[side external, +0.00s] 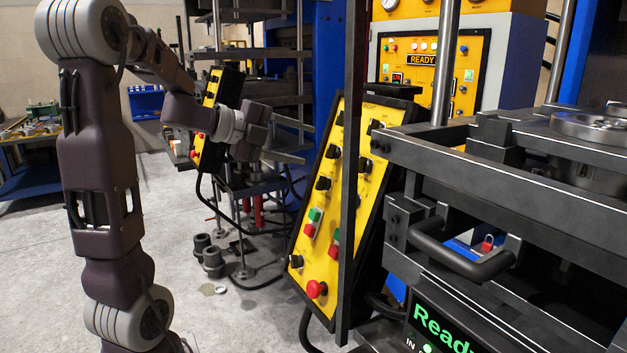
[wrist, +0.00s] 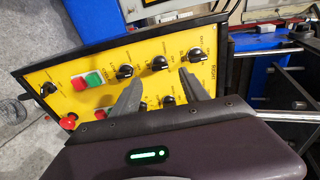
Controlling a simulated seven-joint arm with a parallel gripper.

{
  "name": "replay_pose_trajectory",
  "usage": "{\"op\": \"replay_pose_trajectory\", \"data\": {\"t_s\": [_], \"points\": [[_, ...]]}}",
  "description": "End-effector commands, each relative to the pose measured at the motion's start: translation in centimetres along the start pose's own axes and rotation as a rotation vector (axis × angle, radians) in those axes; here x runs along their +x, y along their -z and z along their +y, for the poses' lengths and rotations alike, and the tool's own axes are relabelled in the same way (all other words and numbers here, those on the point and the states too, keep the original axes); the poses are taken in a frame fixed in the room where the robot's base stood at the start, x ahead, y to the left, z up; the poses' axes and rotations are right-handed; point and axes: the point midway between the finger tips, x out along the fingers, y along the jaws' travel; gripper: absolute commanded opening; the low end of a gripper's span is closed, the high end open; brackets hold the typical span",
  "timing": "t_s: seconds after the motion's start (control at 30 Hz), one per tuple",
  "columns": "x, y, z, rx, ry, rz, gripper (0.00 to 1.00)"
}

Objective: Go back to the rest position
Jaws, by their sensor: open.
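My gripper (side external: 290,160) is held in the air left of the near yellow control panel (side external: 318,218) in the side view. In the wrist view my gripper (wrist: 160,82) has its two dark fingers spread apart, with nothing between them. The yellow panel (wrist: 92,72) with its black knobs, green and red buttons lies beyond the fingertips. A gap between fingers and panel shows in the side view.
The press (side external: 480,150) with dark plates and a black handle (side external: 465,262) stands at the right. A dark upright post (side external: 351,180) crosses in front of the panel. A second yellow panel (side external: 212,120) is behind my arm. The grey floor (side external: 190,260) at left is mostly clear.

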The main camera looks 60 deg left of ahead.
Motion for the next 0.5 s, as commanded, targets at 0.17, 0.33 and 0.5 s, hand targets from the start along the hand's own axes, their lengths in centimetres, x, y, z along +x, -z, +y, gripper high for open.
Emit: {"op": "replay_pose_trajectory", "data": {"t_s": [0.17,0.33,0.5], "points": [[0.2,0.2,-0.9,-0.016,0.026,-0.027,0.53],[-0.4,2.5,-6.3,-0.359,0.229,-0.299,0.53],[-5.2,10.3,1.6,-1.053,0.091,-0.518,0.53]]}}
